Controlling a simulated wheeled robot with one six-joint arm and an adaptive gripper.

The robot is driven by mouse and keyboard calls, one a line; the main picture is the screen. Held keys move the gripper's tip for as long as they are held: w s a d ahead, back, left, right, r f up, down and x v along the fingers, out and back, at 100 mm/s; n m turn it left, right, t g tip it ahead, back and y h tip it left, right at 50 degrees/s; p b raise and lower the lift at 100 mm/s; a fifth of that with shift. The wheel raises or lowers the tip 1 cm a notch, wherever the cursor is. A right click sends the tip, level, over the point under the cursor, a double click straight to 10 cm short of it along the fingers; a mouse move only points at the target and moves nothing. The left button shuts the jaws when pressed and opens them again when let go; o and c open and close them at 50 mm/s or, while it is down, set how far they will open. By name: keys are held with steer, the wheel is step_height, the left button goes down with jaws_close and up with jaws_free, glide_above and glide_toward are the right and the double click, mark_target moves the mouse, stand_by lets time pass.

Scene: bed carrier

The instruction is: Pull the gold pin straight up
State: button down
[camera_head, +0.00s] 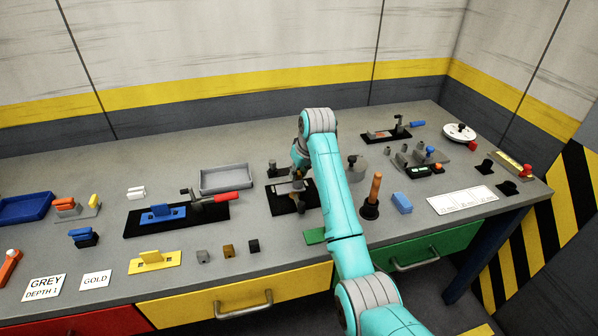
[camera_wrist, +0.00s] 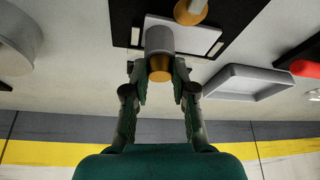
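A grey cylinder with a gold end (camera_wrist: 160,68) shows in the wrist view over a pale block on a black plate; I take the gold end for the gold pin. My gripper (camera_wrist: 160,72) has one finger on each side of it, and both fingertips appear to touch its sides. In the head view my gripper (camera_head: 299,163) is at the back of the black plate (camera_head: 283,207), partly hidden by my arm. A second gold-brown round piece (camera_wrist: 190,10) stands on the plate at the top edge of the wrist view.
A grey round block (camera_head: 357,167) and a wooden-handled tool (camera_head: 373,195) stand close on the right.

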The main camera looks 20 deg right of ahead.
mark_target(299, 174)
steer(key=c, duration=1.7)
jaws_free()
jaws_close()
steer(key=shift+r, duration=1.75)
steer(key=shift+r, duration=0.75)
